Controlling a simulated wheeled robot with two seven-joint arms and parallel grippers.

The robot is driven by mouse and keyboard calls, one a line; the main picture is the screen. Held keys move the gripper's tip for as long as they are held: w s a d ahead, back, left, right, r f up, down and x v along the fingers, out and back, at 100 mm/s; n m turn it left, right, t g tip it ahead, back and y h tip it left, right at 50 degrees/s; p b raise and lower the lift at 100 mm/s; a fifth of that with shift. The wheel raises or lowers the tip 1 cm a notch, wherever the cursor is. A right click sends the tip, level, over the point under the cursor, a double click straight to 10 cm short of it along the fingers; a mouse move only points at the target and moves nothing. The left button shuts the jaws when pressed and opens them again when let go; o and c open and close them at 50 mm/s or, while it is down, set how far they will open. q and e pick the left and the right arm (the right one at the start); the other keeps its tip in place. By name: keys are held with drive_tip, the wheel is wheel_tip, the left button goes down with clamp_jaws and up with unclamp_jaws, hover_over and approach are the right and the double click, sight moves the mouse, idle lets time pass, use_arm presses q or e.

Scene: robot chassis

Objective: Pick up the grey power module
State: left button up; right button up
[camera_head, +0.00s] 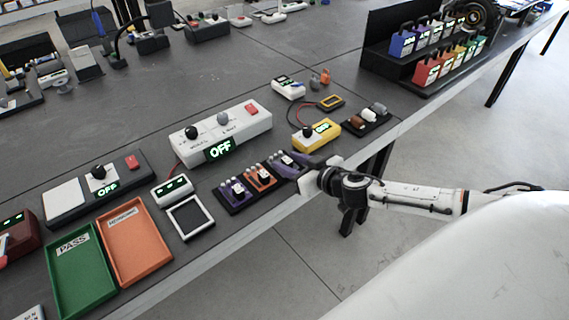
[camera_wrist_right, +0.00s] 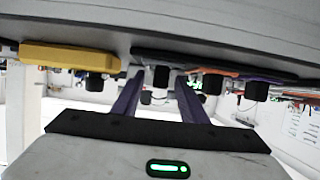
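A black rack (camera_head: 236,207) at the table's front edge holds a purple module (camera_head: 227,193), an orange module (camera_head: 258,178) and a third module at its right end. My right gripper (camera_head: 287,161) reaches over this right end from the table's front side, and its purple fingers largely hide the third module, so its grey colour cannot be confirmed. In the right wrist view the fingers are apart, with the third module's black knob (camera_wrist_right: 161,77) between them. A gap shows on both sides of the knob. My left gripper is not in view.
A yellow device (camera_head: 316,134) stands just right of the rack, with a small tray of plugs (camera_head: 366,121) beyond it. A white power unit (camera_head: 222,132) reading OFF stands behind.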

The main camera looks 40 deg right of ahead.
clamp_jaws()
